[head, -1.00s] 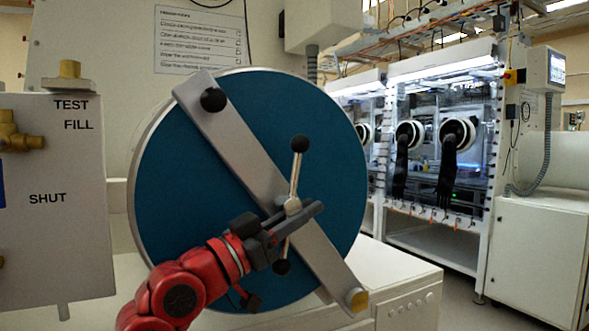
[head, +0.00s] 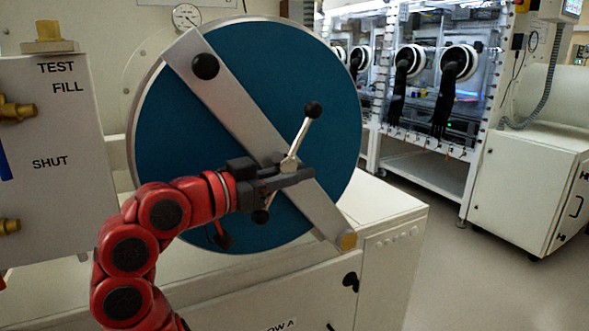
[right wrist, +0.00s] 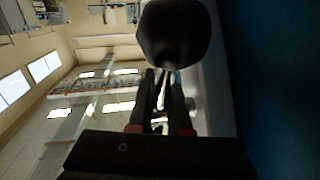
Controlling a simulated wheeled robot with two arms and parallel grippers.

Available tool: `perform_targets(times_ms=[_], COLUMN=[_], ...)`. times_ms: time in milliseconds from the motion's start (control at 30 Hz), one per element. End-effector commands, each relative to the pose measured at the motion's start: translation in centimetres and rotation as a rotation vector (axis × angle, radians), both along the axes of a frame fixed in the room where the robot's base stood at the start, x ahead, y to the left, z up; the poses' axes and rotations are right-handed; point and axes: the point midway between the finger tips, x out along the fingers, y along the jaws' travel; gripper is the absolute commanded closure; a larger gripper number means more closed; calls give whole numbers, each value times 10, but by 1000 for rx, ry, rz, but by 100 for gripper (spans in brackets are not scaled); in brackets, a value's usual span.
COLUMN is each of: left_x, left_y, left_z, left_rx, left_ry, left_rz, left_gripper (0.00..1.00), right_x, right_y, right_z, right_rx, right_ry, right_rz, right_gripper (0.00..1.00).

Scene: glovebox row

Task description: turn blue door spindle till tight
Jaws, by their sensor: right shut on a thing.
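The round blue door (head: 230,110) faces me, with a silver bar (head: 237,106) slanting across it. The spindle's handle (head: 299,138) is a thin metal rod with a black ball at each end, mounted at the middle of the bar. It leans up to the right. My right gripper (head: 296,174) comes from the left and is shut on the handle near its hub. In the right wrist view, one black ball (right wrist: 172,33) is close beyond the fingers (right wrist: 160,100), and the blue door fills the right side. My left gripper is not in view.
A grey panel (head: 60,190) marked TEST, FILL and SHUT, with brass fittings, stands at the left. A white cabinet (head: 390,235) is below the door. Gloveboxes (head: 430,90) stand behind at the right. Floor is clear at the lower right.

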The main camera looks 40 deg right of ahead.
Motion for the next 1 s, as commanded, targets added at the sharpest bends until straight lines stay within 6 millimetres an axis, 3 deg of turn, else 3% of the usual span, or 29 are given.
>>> perform_targets(times_ms=[167, 200, 233, 733, 867, 1000], left_x=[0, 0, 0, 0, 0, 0], left_y=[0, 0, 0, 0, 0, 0], left_z=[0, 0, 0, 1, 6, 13], left_rx=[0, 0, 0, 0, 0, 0], left_ry=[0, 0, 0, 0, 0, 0], left_rz=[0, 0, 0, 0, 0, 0], left_gripper=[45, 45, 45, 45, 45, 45], right_x=[0, 0, 0, 1, 4, 8], right_y=[0, 0, 0, 5, 24, 59], right_z=[1, 1, 1, 1, 2, 4], right_rx=[-2, -2, -2, -1, 0, -2], right_ry=[0, 0, 0, 1, 3, 6], right_rz=[0, 0, 0, 2, 5, 7], right_gripper=[100, 77, 72, 72, 72, 72])
